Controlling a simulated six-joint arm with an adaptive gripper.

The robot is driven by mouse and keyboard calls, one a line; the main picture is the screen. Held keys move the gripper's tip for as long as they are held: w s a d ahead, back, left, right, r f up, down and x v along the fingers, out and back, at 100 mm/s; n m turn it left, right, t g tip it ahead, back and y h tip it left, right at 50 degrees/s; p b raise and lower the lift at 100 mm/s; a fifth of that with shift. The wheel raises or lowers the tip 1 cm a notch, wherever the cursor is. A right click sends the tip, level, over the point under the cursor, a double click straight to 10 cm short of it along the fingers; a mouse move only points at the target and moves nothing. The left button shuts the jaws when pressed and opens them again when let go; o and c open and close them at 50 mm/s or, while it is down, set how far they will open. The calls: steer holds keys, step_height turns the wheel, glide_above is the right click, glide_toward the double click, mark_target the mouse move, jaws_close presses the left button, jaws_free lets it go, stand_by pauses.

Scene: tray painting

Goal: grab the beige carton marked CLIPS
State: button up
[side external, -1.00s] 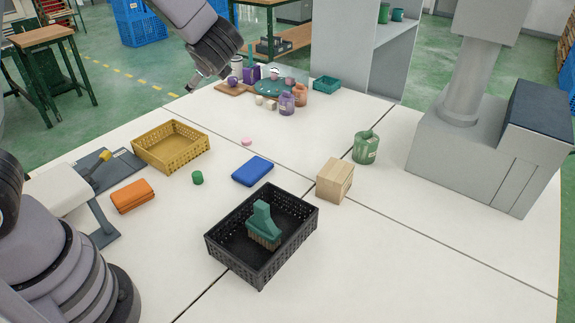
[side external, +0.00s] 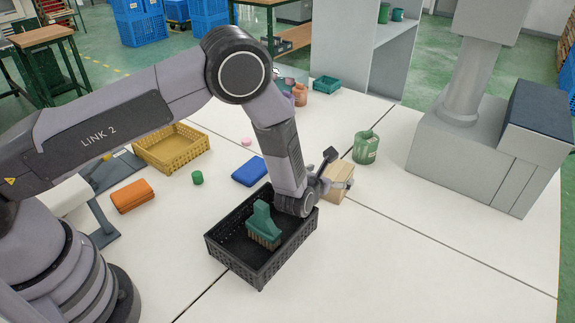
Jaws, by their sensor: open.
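The beige carton (side external: 334,194) stands on the white table just right of the black crate (side external: 262,273). My gripper (side external: 338,170) is open at the carton, its fingers spread and overlapping the carton's upper part in this view. I cannot tell whether the fingers are around the carton or above it, or whether they touch it. The gripper hides part of the carton's top and left side, and no lettering on it is readable.
A teal brush (side external: 263,222) stands in the black crate, close left of my gripper.

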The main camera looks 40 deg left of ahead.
mark_target(339, 167)
steer(key=shift+a+x, duration=0.2)
steer(key=shift+x, duration=3.25)
steer(key=shift+f, duration=0.1)
steer(key=shift+s, duration=0.1)
steer(key=c, duration=1.2)
steer(key=shift+r, duration=0.25)
